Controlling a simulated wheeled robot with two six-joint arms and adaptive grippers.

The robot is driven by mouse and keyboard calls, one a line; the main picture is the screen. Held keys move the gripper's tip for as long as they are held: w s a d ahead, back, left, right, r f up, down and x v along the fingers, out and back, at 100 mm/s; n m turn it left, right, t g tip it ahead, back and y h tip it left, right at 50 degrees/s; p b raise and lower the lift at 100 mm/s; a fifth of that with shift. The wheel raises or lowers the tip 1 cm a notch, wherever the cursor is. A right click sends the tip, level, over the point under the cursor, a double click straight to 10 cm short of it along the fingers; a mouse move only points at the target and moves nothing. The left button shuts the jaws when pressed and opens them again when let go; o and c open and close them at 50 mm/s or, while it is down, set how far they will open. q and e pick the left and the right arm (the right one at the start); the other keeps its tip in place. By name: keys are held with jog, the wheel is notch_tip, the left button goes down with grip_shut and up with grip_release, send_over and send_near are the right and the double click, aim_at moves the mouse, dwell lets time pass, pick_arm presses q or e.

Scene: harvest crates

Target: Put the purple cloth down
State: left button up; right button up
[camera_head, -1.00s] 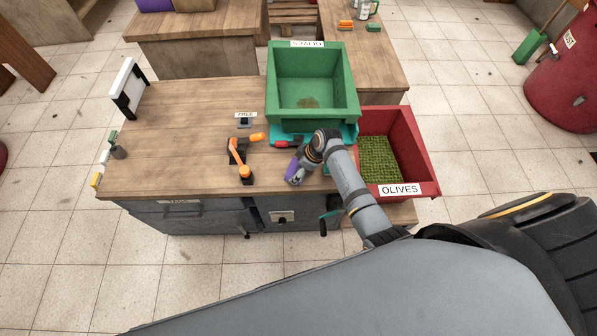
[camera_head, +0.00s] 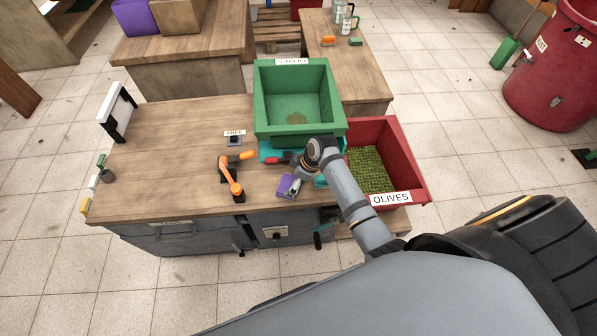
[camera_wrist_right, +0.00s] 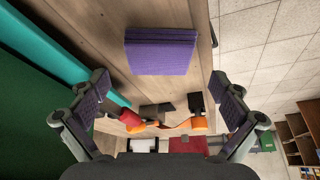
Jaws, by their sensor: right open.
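The purple cloth (camera_head: 288,186) lies folded on the wooden workbench near its front edge, just left of the green crate's front. It also shows in the right wrist view (camera_wrist_right: 162,51), flat on the wood. My right gripper (camera_head: 296,184) is at the cloth in the head view and partly covers it. In the right wrist view the two fingers (camera_wrist_right: 163,98) stand wide apart and hold nothing; the cloth lies beyond them, apart from both. My left gripper is in neither view.
A green crate (camera_head: 259,106) stands on a teal base (camera_head: 267,152) behind my right gripper. A red crate of olives (camera_head: 412,170) is to the right. An orange-handled tool (camera_head: 232,176) lies left of the cloth.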

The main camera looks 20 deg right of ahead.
jog(key=v, duration=0.8)
jog(key=shift+p, duration=0.35)
jog(key=shift+s+r, duration=0.1)
jog(key=s+d+r+m+h, duration=0.25)
jog(key=s+m, duration=0.25)
jog(key=s, duration=0.3)
jog(key=s+d+r+m+h, duration=0.2)
jog(key=s+d+r+m, duration=0.15)
jog(key=s, duration=0.55)
notch_tip(320, 180, down, 28)
jog(key=s+d+m+p, duration=0.1)
jog(key=s+d, duration=0.1)
jog(key=s, duration=0.1)
jog(key=s+f+g+p, duration=0.1)
jog(key=s+f, duration=1.2)
jog(key=s, duration=0.4)
jog(key=shift+s+d+f+g, duration=0.25)
jog(key=shift+d+f+g, duration=0.05)
jog(key=shift+d, duration=0.15)
